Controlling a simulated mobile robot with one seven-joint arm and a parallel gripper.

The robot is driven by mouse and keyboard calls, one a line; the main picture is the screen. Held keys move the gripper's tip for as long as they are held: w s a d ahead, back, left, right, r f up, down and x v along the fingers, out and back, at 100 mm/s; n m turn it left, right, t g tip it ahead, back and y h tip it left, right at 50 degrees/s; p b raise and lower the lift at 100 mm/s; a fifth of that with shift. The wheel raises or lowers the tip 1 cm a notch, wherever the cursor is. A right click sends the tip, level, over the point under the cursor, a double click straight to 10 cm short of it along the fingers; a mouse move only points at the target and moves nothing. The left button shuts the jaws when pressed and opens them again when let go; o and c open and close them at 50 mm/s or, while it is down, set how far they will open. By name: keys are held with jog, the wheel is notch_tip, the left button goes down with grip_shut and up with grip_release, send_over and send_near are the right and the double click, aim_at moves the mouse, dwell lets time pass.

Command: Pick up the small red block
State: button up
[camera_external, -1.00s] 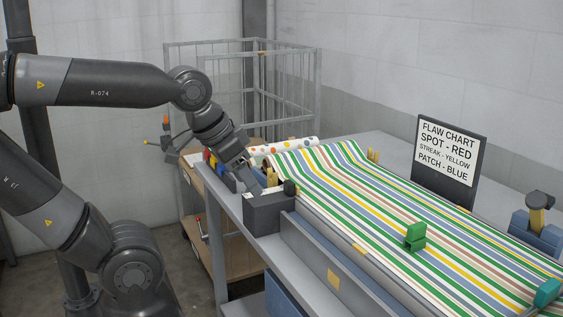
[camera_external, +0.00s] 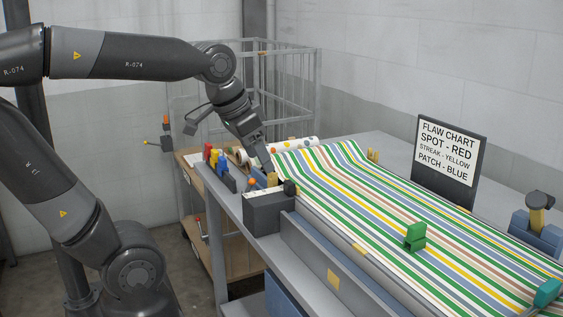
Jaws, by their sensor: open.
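A small red block (camera_external: 214,161) shows in a row of coloured pieces at the left end of the bench. A yellow piece (camera_external: 207,153) and a blue piece (camera_external: 222,166) stand right beside it. My gripper (camera_external: 269,168) points down over the left edge of the striped cloth, to the right of the red block and apart from it. It is open, and I see nothing held in it. Its fingertips are small and partly hard to make out against the things below.
A grey box (camera_external: 269,213) stands at the bench's near left corner. The striped cloth (camera_external: 380,205) covers most of the bench, with a green clip (camera_external: 414,238) on it. A dotted roll (camera_external: 290,146) lies behind my gripper. A flaw chart sign (camera_external: 446,160) stands at the right.

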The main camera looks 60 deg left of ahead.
jog(key=w+a+r+g, duration=0.1)
jog(key=w+a, duration=0.4)
jog(key=a, duration=0.4)
jog(key=w+a+r+g, duration=0.1)
jog(key=w+a, duration=0.3)
jog(key=a, duration=0.6)
jog(key=w+a+r+g, duration=0.1)
jog(key=w+a, duration=0.4)
jog(key=a, duration=0.4)
jog(key=g, duration=0.2)
send_over(200, 142)
notch_tip(200, 142, down, 10)
jog(key=shift+h, duration=0.3)
jog(key=f, duration=0.5)
jog(key=shift+s+d+f, duration=0.1)
jog(key=shift+d, duration=0.15)
jog(key=f, duration=0.5)
jog(key=shift+a+f, duration=0.1)
jog(key=shift+a, duration=0.1)
jog(key=c, duration=1.1)
